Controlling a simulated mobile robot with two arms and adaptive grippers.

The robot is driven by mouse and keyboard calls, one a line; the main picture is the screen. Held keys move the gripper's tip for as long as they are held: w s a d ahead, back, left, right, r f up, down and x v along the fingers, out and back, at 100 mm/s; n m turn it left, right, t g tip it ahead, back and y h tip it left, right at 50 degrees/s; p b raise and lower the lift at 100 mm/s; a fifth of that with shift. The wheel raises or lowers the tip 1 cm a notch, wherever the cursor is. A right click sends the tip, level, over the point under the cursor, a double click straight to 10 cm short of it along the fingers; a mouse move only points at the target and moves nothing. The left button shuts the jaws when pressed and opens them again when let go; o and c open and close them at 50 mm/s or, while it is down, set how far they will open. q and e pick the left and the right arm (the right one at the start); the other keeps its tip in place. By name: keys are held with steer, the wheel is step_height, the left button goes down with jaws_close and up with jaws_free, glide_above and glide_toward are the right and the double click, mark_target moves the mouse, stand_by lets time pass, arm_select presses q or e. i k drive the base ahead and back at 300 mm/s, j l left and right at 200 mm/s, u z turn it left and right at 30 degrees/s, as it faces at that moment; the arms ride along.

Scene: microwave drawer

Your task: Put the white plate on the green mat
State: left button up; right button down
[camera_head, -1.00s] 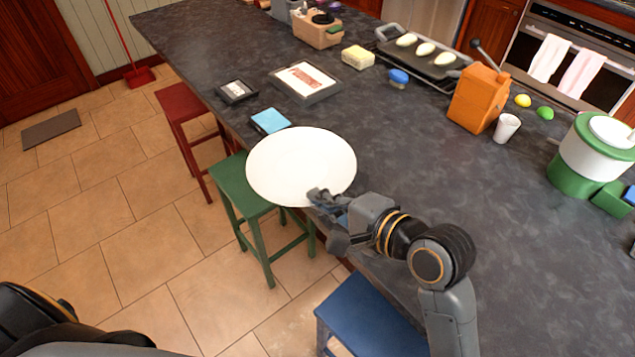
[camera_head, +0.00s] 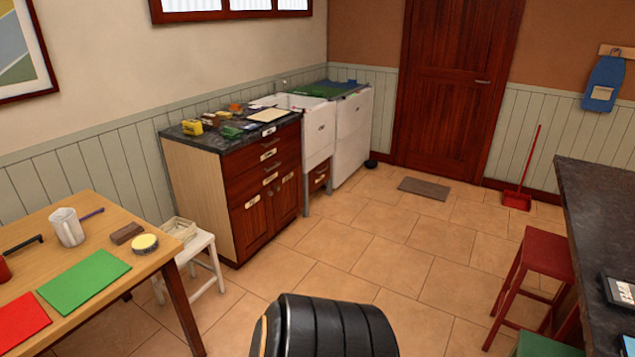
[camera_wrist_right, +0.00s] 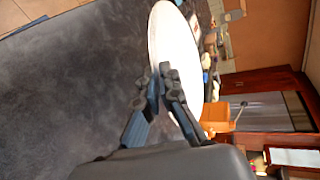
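The white plate (camera_wrist_right: 176,50) shows in the right wrist view, with its rim between the fingers of my right gripper (camera_wrist_right: 158,90). The gripper is shut on the rim and the plate is held above the dark counter. The green mat (camera_head: 85,282) lies flat on the wooden table at the left of the head view, and its top is bare. The plate and my right gripper are outside the head view now. My left gripper shows in neither current view.
The wooden table (camera_head: 150,266) also bears a red mat (camera_head: 18,318), a white mug (camera_head: 67,227), a brown block (camera_head: 127,233) and a round yellow-topped item (camera_head: 144,243). A white stool (camera_head: 198,243) stands beside it. Floor is open toward the door; a red stool (camera_head: 548,254) stands right.

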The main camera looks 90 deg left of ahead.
mark_target(85, 276)
steer(key=u, duration=3.25)
steer(key=i+j+u, duration=0.1)
steer(key=u, duration=0.4)
steer(key=i+j+u, duration=0.1)
steer(key=u, duration=0.4)
steer(key=i+u, duration=0.1)
steer(key=u, duration=0.35)
steer(key=i, duration=0.6)
steer(key=u, duration=0.05)
